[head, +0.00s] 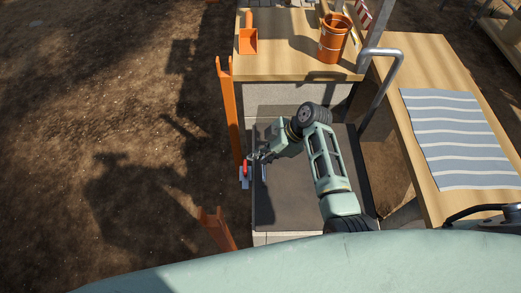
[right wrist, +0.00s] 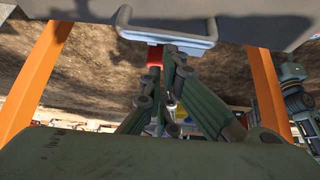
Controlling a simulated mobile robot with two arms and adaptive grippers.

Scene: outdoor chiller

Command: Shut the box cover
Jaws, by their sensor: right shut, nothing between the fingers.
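The box (head: 280,100) has pale sides and a dark grey cover (head: 285,212). In the head view the cover looks flat over the box; I cannot tell if a gap is left under it. A red piece and a pale grey handle plate (head: 244,183) show at its left edge. In the right wrist view the grey handle (right wrist: 168,34) hangs from the edge of the dark cover, with the red piece (right wrist: 154,57) beside it. My right gripper (head: 256,158) is shut and empty by that edge; its fingers (right wrist: 167,98) point towards the handle. My left gripper is not in view.
Orange posts (head: 229,115) stand left of the box. A wooden table (head: 290,70) behind it carries an orange bucket (head: 334,38) and an orange scoop (head: 248,40). A wooden bench (head: 415,75) with a striped cloth (head: 460,140) is at right. Bare ground lies left.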

